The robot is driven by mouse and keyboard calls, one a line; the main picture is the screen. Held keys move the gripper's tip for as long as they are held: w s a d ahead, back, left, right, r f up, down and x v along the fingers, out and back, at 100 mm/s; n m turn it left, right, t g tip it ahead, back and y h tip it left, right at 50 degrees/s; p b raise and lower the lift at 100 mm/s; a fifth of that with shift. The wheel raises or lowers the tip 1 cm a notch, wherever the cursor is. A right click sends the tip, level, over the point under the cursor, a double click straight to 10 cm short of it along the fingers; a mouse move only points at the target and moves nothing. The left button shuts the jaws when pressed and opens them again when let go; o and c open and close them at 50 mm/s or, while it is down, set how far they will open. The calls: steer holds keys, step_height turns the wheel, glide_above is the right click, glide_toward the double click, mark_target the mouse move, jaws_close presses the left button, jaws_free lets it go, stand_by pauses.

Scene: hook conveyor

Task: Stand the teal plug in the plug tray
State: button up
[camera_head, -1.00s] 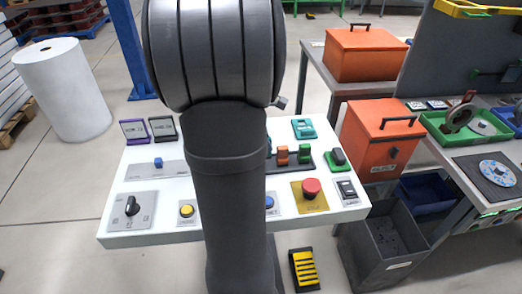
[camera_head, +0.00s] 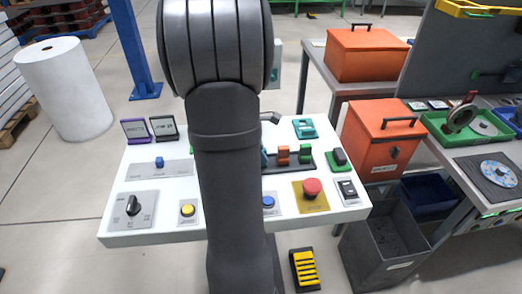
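The dark tray (camera_head: 294,168) that looks like the plug tray lies on the white console, right of my arm. My arm hides the middle of the console. Only a small dark part beside the arm may belong to my gripper; its fingers do not show.
The white console (camera_head: 160,230) carries a black rotary knob (camera_head: 133,205), a yellow button (camera_head: 187,210), a red mushroom button (camera_head: 312,187), a blue button (camera_head: 268,202) and a green-based switch (camera_head: 338,158). Two small signs stand at its back left. Orange boxes (camera_head: 368,53) stand to the right.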

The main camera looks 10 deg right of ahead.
steer(key=shift+o, duration=0.6)
steer(key=shift+r, duration=0.35)
steer(key=v, duration=1.1)
steer(key=shift+a+r, duration=0.2)
steer(key=shift+r, duration=0.05)
steer(key=x, duration=1.2)
steer(key=shift+d+f, duration=0.1)
steer(key=shift+f, duration=0.1)
step_height(320, 180, up, 2)
steer(key=shift+r, duration=0.95)
